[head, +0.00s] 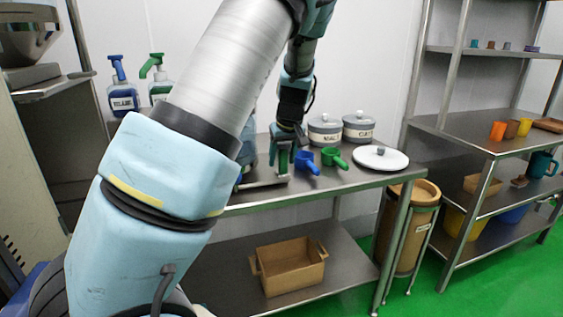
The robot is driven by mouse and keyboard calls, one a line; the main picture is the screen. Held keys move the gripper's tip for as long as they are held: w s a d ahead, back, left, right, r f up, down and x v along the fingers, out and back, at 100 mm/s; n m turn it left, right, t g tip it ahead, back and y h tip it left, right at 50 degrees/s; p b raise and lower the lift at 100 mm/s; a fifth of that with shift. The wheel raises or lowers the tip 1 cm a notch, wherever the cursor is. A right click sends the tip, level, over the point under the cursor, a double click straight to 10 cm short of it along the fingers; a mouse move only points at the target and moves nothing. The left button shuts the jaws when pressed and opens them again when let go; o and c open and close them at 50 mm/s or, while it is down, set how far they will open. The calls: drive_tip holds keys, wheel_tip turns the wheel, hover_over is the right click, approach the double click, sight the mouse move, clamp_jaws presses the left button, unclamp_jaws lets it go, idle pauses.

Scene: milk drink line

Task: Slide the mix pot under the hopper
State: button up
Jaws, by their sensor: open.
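My gripper (284,166) points down over the steel table (345,178), with its fingers open near a small tray (268,184). A greyish-blue vessel (248,142) stands just left of it, mostly hidden behind my arm; I cannot tell whether it is the mix pot. A steel, bowl-shaped part (28,40) at the upper left edge may be the hopper; it is cut off by the frame. A white round lid (380,160) with a grey knob lies flat at the table's right end.
A blue scoop (308,163) and a green scoop (333,158) lie right of my gripper. Two lidded, labelled jars (325,131) (359,127) stand behind them. Blue (123,95) and green (158,88) pump bottles stand left. A cardboard box (290,267) is on the lower shelf.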

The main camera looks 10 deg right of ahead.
drive_tip(key=shift+x, duration=1.1)
clamp_jaws()
